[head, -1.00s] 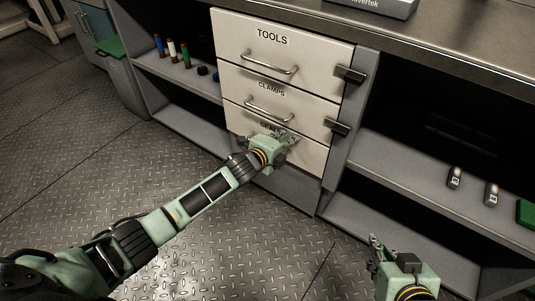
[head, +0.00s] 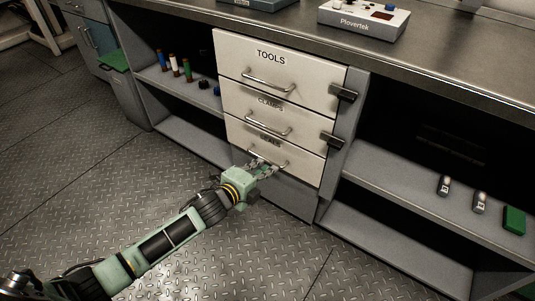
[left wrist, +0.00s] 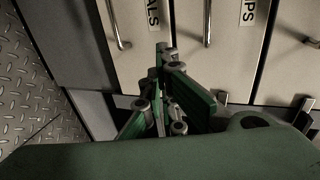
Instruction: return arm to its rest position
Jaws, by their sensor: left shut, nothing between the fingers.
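My left gripper (head: 266,168) is shut and empty in front of the bottom drawer (head: 303,168), labelled SEALS. It overlaps part of that drawer's handle in the head view; I cannot tell whether it touches it. In the left wrist view the closed green and grey fingers (left wrist: 166,60) point toward the drawer fronts, near the bottom drawer's handle (left wrist: 115,25). My left arm reaches in from the lower left, stretched out over the floor. My right gripper does not show clearly in the head view.
The TOOLS drawer (head: 300,72) and the CLAMPS drawer (head: 280,113) above look closed. Dark latches (head: 343,92) stick out at their right. Open shelves flank them, holding bottles (head: 174,66), small canisters (head: 444,186) and a green block (head: 513,220). The plate floor (head: 90,190) at left is clear.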

